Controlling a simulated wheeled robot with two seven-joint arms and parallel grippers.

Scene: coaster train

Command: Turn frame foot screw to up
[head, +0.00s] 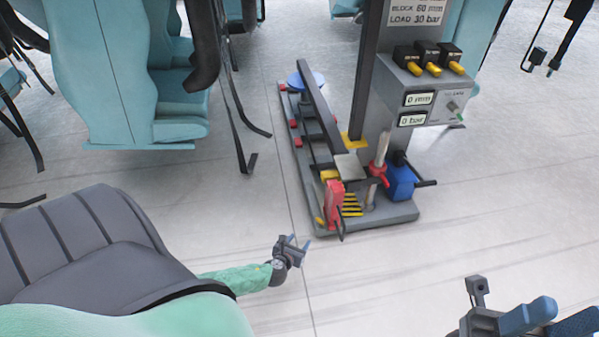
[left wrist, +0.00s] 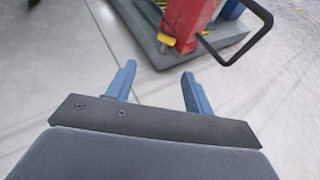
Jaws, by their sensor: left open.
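The task's foot screw is not labelled; a red block (head: 333,203) with a black crank handle (head: 341,222) stands at the front of the grey frame base (head: 385,216). In the left wrist view the red block (left wrist: 186,22) and bent black handle (left wrist: 248,42) show at the top, with a yellow piece (left wrist: 166,40) low on the block. My left gripper (head: 299,241) is open and empty, in front of the base and apart from the handle. Its blue fingers (left wrist: 157,78) point towards the base. My right gripper (head: 553,314) is at the lower right, fingers apart, partly cut off.
A grey column (head: 385,110) on the base carries yellow-tipped levers (head: 431,68) and displays reading 0 mm and 0 bar. A blue block (head: 401,182) sits beside it. Teal seats (head: 125,85) hang at the back left. The floor (head: 480,210) right of the base is clear.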

